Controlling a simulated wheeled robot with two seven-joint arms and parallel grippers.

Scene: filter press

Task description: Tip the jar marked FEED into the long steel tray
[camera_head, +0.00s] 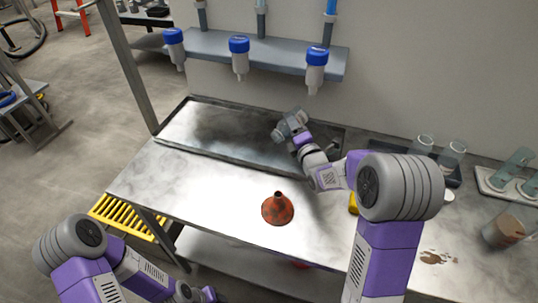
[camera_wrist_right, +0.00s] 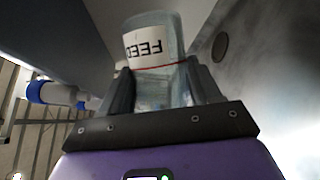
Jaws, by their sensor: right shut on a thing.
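My right gripper (camera_head: 299,137) is shut on the clear jar (camera_head: 284,129) above the right part of the long steel tray (camera_head: 205,125). In the right wrist view the jar (camera_wrist_right: 153,83) sits between both fingers, with its white FEED label upside down and a red line around it. The jar looks tilted in the head view; I cannot tell how much it holds. The tray lies along the back of the bench, and my right arm hides part of its right end. My left arm is low at the bottom left, and its gripper (camera_head: 200,294) is partly cut off below the bench edge.
An orange-brown funnel (camera_head: 278,209) stands on the bench in front of the tray. Blue-capped filter bottles (camera_head: 240,58) hang from a grey shelf (camera_head: 285,52) behind it. Clear cylinders (camera_head: 452,153) and a corked jar (camera_head: 503,230) are at right. The bench's left front is clear.

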